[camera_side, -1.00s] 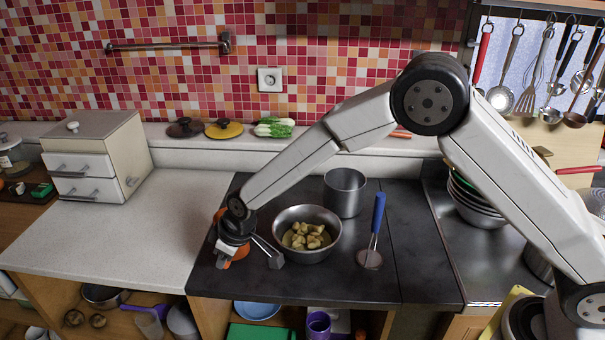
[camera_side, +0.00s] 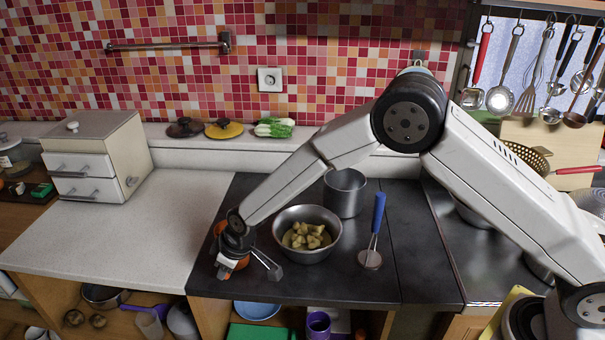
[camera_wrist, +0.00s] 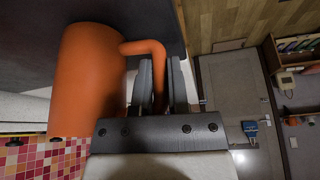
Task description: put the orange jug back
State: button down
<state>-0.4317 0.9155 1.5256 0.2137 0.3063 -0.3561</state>
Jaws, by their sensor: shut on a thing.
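The orange jug (camera_wrist: 85,80) fills the left of the wrist view, with its curved handle (camera_wrist: 158,62) pointing at my gripper (camera_wrist: 161,88). The gripper's fingers are shut on the handle, one on each side. In the side view my gripper (camera_side: 236,248) is at the front left of the dark worktop. It hides most of the jug there, with only orange patches (camera_side: 240,264) showing around it. I cannot tell whether the jug touches the worktop.
A steel bowl with yellowish pieces (camera_side: 307,250) stands just right of my gripper. A steel pot (camera_side: 345,194) and a blue-handled utensil (camera_side: 375,230) are beyond it. The pale counter (camera_side: 140,228) at left is clear. A drawer box (camera_side: 95,160) stands behind it.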

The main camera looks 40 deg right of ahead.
jog(key=c, duration=0.6)
grip_release()
jog(key=shift+r, duration=0.15)
jog(key=shift+v, duration=6)
jog(key=s+d+m+h, duration=0.1)
jog(key=s+d+m, duration=0.1)
jog(key=s+d, duration=0.4)
jog(key=s+d+m, duration=0.2)
jog(key=s+d, duration=0.5)
jog(key=d, duration=0.2)
jog(key=s+d+m+g+h, duration=0.1)
jog(key=s+d+m, duration=0.1)
jog(key=s+d, duration=0.5)
jog(key=shift+s+d+f+m+h, duration=0.2)
jog(key=shift+d+m+h, duration=0.1)
jog(key=shift+m, duration=0.1)
